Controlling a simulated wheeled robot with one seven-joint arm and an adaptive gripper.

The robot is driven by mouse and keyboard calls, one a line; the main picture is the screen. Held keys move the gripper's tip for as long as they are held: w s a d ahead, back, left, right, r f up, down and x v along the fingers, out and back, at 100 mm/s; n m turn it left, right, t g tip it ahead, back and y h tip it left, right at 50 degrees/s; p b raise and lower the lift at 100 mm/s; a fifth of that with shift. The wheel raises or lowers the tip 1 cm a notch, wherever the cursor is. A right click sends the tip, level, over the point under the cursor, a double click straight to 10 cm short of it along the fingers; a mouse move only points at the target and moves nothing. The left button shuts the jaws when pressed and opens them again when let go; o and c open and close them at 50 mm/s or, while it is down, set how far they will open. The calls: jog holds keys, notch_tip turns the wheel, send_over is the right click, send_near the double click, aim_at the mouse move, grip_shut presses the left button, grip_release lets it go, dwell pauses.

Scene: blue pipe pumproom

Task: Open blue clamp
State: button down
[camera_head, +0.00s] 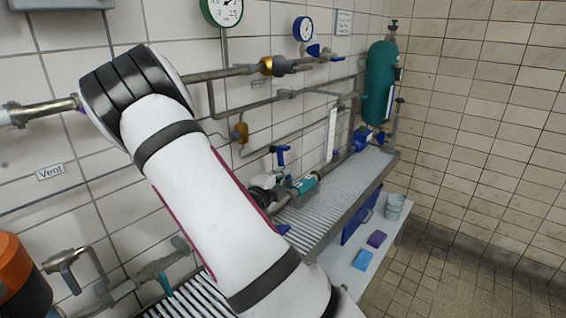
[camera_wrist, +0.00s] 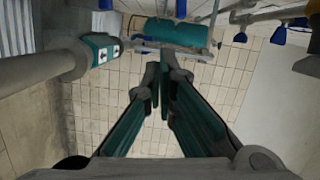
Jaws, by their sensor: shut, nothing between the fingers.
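I cannot tell for certain which blue part is the clamp. In the head view, a blue handle (camera_head: 280,155) stands upright on the pipework just right of my arm. A second blue lever (camera_head: 314,50) sits on the upper pipe below the blue-rimmed gauge. In the wrist view, small blue handles (camera_wrist: 278,36) hang from pipes at the upper right. My gripper (camera_wrist: 164,66) shows in the wrist view with its dark green fingers together and empty. It appears apart from the blue parts. In the head view my gripper is hidden.
A slatted metal shelf (camera_head: 343,190) runs along the wall. A green tank (camera_head: 379,80) stands in the far corner and also shows in the wrist view (camera_wrist: 180,33). A grey pipe with a teal band (camera_wrist: 103,50) is close at left. Floor at the right is clear.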

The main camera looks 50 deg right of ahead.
aim_at(281, 158)
jog(key=shift+w+d+f+n, duration=0.1)
jog(key=shift+w+d+n, duration=0.1)
jog(key=shift+n, duration=0.1)
jog(key=w+d+f, duration=0.1)
jog(key=w+d, duration=0.6)
jog(key=d, duration=0.1)
jog(key=shift+d+b, duration=0.3)
jog(key=shift+d, duration=0.05)
jog(key=shift+w+a+f, duration=0.1)
jog(key=shift+w+a, duration=0.05)
jog(key=shift+w, duration=0.8)
